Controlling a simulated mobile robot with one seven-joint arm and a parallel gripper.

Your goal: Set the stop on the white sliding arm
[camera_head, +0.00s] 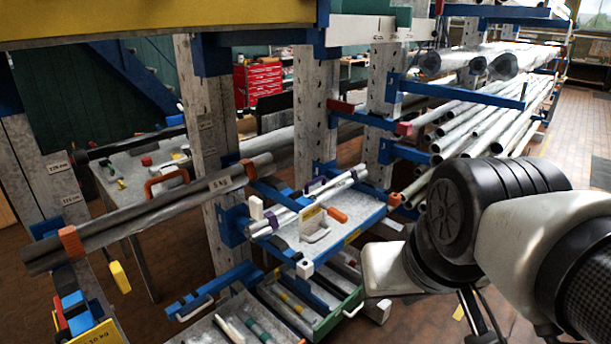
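My arm fills the lower right, with a white link and a black joint. My gripper's fingers do not show. A white bar (378,31) runs along the upper rack; I cannot tell for certain if it is the white sliding arm. A small upright white block (256,208) stands at the left end of the blue-edged tray, and a white-ended blue arm (305,268) juts out below it. An orange piece (337,215) lies on the tray by a white handle (316,234). I cannot tell which piece is the stop.
A blue-edged grey tray (355,222) holds tubes at its back. Dark pipes (140,215) with orange clamps cross the left. Open drawers (330,322) lie below. Blue rack arms (465,90) with long pipes jut out at upper right. Tiled floor is clear at far right.

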